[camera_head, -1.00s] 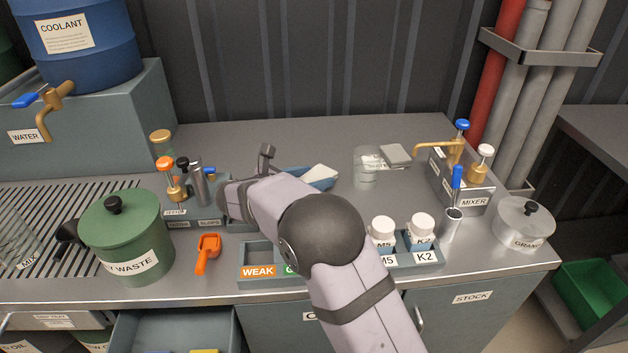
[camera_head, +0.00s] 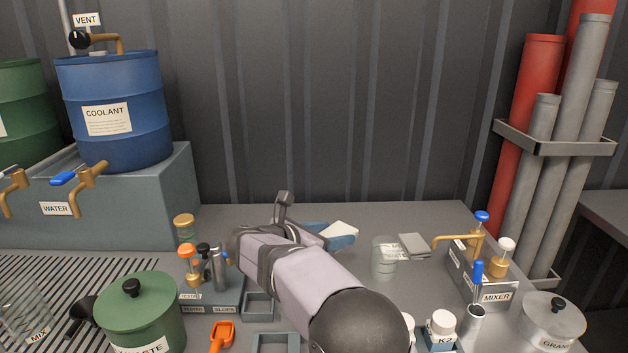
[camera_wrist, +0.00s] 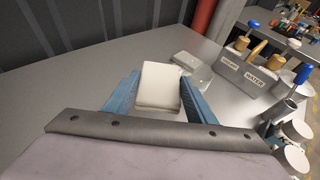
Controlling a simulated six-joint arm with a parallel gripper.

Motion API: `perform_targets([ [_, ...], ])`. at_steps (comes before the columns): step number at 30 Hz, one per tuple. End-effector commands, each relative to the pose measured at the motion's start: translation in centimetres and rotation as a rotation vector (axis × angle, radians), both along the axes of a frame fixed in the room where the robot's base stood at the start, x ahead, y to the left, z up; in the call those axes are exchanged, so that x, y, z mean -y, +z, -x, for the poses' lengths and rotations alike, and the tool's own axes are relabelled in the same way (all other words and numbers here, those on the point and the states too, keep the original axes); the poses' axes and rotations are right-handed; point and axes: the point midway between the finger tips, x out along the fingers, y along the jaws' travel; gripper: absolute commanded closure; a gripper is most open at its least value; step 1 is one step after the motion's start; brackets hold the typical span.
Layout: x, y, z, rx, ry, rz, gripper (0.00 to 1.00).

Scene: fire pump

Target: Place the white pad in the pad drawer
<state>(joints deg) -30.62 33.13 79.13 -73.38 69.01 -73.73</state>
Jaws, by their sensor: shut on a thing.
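The white pad (camera_wrist: 158,88) is between the two blue fingers of my gripper (camera_wrist: 160,80) in the wrist view. The gripper is shut on it. In the head view, the white pad (camera_head: 341,229) shows at the tip of my gripper (camera_head: 328,236), held above the back middle of the bench and left of a clear beaker. My arm hides part of the bench below it. The pad drawer cannot be made out in the current views.
The mixer block (camera_head: 485,280) with upright taps stands further right. A green waste pot (camera_head: 140,315) and small bottles (camera_head: 190,262) stand left. The bench behind the gripper is clear.

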Motion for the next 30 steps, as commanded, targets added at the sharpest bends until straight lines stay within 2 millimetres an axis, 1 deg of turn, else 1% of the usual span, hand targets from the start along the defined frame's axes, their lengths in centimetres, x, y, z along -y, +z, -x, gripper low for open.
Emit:
perform_targets([
  [1, 0.0, 0.9, 0.0, 0.000, 0.000, 0.000, 0.74],
  [5, 0.0, 2.7, 0.0, 0.001, 0.000, 0.001, 0.74],
  [8, 0.0, 4.5, 0.0, 0.001, 0.000, 0.001, 0.74],
  [15, 0.0, 9.5, 0.0, 0.001, 0.000, 0.001, 0.74],
  [21, 0.0, 13.0, 0.0, 0.000, 0.000, 0.000, 0.74],
  [25, 0.0, 14.4, 0.0, 0.000, 0.000, 0.000, 0.74],
  [30, 0.0, 15.0, 0.0, 0.000, 0.000, 0.000, 0.74],
])
